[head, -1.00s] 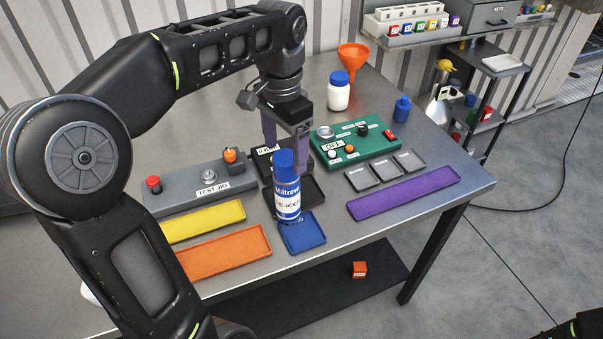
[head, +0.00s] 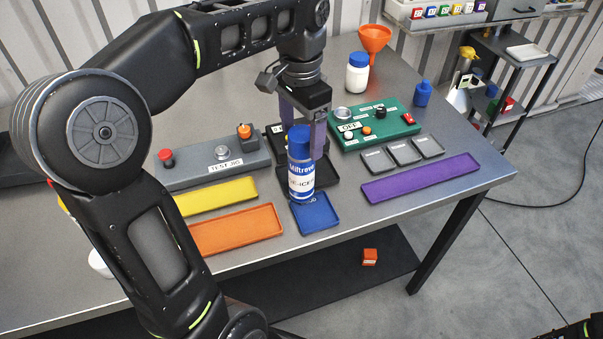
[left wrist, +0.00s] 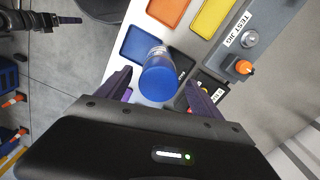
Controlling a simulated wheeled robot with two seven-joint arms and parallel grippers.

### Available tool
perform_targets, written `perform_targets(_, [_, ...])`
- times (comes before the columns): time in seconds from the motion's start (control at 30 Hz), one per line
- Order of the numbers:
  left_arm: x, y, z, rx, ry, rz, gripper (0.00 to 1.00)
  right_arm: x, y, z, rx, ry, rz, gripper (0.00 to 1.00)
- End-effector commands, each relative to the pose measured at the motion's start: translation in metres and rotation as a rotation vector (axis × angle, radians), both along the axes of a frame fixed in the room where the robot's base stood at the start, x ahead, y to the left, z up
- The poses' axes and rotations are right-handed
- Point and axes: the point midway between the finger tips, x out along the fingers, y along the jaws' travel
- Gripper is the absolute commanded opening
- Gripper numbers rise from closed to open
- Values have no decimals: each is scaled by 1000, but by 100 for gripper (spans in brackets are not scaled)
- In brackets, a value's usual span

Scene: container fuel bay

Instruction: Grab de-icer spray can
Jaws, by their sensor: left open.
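The de-icer spray can (head: 301,178) is a blue and white can with a blue cap, standing upright on the table by the blue tray (head: 316,215) and a black tray. My left gripper (head: 303,140) is open and points down, its fingers just behind and around the can's cap. In the left wrist view the can's blue cap (left wrist: 161,80) lies between the two spread fingers of the left gripper (left wrist: 158,92), and I see no finger pressed on it. Part of my right arm shows at the bottom right of the head view; its gripper is not visible.
A grey test jig (head: 212,162) and a green control panel (head: 374,125) flank the can. Yellow (head: 215,197), orange (head: 236,230) and purple (head: 421,180) trays lie on the table. A white bottle (head: 357,74), an orange funnel (head: 374,40) and a blue bottle (head: 423,93) stand behind.

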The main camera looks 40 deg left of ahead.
Motion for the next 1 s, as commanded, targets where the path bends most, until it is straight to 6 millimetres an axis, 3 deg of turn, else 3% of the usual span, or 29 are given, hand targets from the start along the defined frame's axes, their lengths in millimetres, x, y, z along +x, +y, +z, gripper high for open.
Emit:
perform_targets(0.17, [-1,0,-7,0,2,0,76,0,0,1,0,0,0,79])
perform_targets(0.5, [-4,-1,-50,0,2,1,76,-1,-1,8,-2,4,-1,79])
perform_targets(1.0, [-3,-1,-52,0,0,0,76,-1,-1,8,-2,4,-1,79])
